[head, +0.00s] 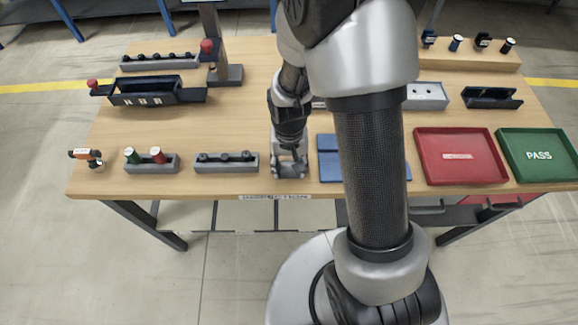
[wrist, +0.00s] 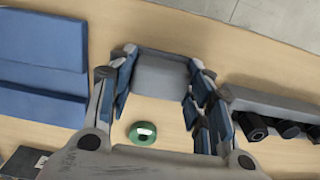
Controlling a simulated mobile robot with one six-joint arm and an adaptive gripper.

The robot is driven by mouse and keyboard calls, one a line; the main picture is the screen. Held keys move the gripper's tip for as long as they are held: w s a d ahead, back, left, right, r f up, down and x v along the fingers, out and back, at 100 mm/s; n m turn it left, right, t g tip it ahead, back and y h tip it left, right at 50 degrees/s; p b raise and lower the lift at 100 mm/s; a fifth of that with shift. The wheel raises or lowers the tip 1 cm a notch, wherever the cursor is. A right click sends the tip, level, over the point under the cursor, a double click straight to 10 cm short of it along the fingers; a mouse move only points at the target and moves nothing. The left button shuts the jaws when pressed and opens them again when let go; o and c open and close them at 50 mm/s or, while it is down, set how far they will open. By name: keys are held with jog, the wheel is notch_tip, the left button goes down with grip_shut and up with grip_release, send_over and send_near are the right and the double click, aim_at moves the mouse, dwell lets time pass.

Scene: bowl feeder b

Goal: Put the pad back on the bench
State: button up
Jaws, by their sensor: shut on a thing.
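My gripper (head: 289,160) is over the front part of the bench (head: 130,140). In the wrist view its two fingertips (wrist: 160,68) close on opposite sides of a grey block-like pad (wrist: 160,78). In the head view the gripper hides most of this pad. It is low over the wooden top, near the front edge; I cannot tell whether it touches the wood.
A blue two-part mat (head: 329,165) lies right of my gripper, partly behind my arm. A grey rack with dark knobs (head: 226,167) stands close on the left. Red (head: 425,155) and green PASS (head: 512,171) trays are farther right.

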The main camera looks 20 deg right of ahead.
jog(key=o, duration=1.1)
jog(key=shift+f, duration=0.25)
jog(key=shift+c, duration=0.2)
notch_tip(320, 180, up, 13)
jog(key=p, duration=0.4)
notch_tip(320, 180, up, 13)
jog(key=n+t, duration=0.2)
send_over(289, 165)
jog(key=s, duration=0.6)
jog(key=s+r+n+t, duration=0.1)
jog(key=s+r+t, duration=0.1)
jog(key=s+r, duration=0.4)
jog(key=s, duration=0.3)
jog(key=shift+n+t, duration=0.3)
